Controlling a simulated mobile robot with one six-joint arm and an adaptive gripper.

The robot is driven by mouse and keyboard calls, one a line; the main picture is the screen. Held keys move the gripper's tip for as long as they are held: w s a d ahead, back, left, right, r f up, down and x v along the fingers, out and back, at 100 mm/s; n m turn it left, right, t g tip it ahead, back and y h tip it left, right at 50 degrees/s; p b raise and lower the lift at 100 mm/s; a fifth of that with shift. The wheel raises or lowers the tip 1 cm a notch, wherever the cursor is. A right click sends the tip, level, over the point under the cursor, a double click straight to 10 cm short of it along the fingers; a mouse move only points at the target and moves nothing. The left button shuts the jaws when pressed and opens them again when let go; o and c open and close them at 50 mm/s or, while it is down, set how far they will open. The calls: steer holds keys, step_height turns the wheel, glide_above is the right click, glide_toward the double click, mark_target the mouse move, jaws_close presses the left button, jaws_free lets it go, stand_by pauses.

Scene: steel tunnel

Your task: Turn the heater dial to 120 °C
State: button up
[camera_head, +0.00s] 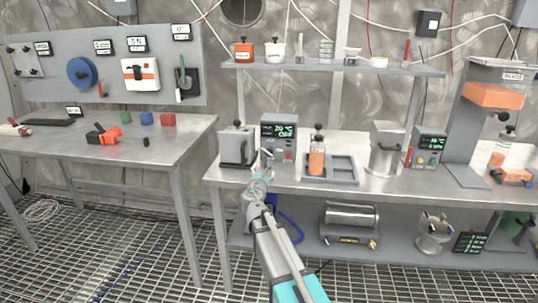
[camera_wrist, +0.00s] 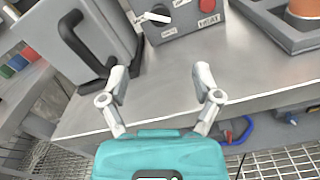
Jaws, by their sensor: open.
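The heater is a grey box with a lit green display (camera_head: 279,131) on the right bench, in the head view. In the wrist view its lower front (camera_wrist: 185,40) shows at the top, with a white pointer dial (camera_wrist: 156,15) on the left and a red button (camera_wrist: 207,5) above a label reading HEAT. The display's digits are too small to read surely, and the dial's scale is not legible. My gripper (camera_wrist: 161,78) is open and empty, in front of the heater and apart from the dial. In the head view my gripper (camera_head: 263,167) is at the bench's front edge.
A grey handled container (camera_head: 236,147) stands close left of the heater. A tray (camera_head: 343,170) with an orange bottle (camera_head: 317,157) is on its right. A shelf (camera_head: 330,68) with small vessels hangs above. Bare bench top (camera_wrist: 165,95) lies before the heater.

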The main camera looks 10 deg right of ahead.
mark_target(269, 153)
steer(key=shift+w, duration=0.1)
steer(key=x, duration=1.3)
steer(key=shift+w+d, duration=0.1)
steer(key=shift+w, duration=0.2)
jaws_close()
stand_by(0.3)
steer(key=shift+m, duration=0.5)
steer(key=m, duration=0.9)
steer(key=shift+m, duration=0.4)
